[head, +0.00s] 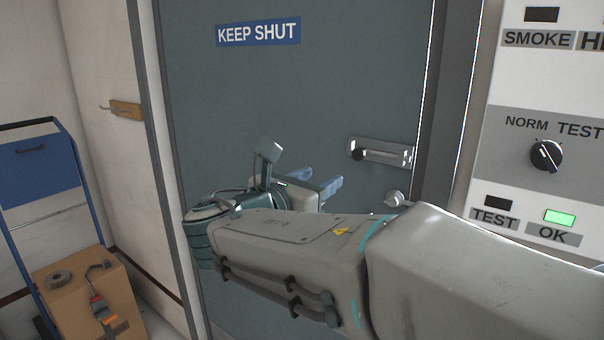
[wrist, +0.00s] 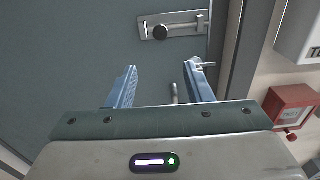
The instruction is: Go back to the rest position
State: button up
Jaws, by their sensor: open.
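My gripper (head: 335,186) is in front of the grey-blue door (head: 300,100), its two blue fingers apart with nothing between them. In the wrist view my gripper (wrist: 160,85) is open and points at the door, below the sliding bolt. The bolt (head: 380,153) is a metal plate with a black knob on the door's right side; it also shows at the top of the wrist view (wrist: 172,27). My arm reaches in from the right across the lower head view.
A white panel (head: 545,90) with a rotary switch and a lit green OK lamp (head: 560,217) stands right of the door. A blue hand truck (head: 40,165) with a cardboard box (head: 75,280) is at lower left. A red box (wrist: 291,105) is at right in the wrist view.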

jog(key=s+d+f+m+g+y, duration=0.2)
jog(key=s+d+f+m+g, duration=0.25)
jog(key=f, duration=0.25)
jog(key=s+d+f+m+g+y, duration=0.1)
jog(key=s+d+f+m+g, duration=0.2)
jog(key=d+f+m, duration=0.35)
jog(key=s+a+f+m+g+y, duration=0.3)
jog(key=s+f+m+y, duration=0.5)
jog(key=m, duration=0.8)
notch_tip(320, 180, down, 4)
jog(key=shift+s+m+y, duration=0.3)
jog(key=shift+s+m, duration=0.1)
jog(key=shift+s, duration=0.75)
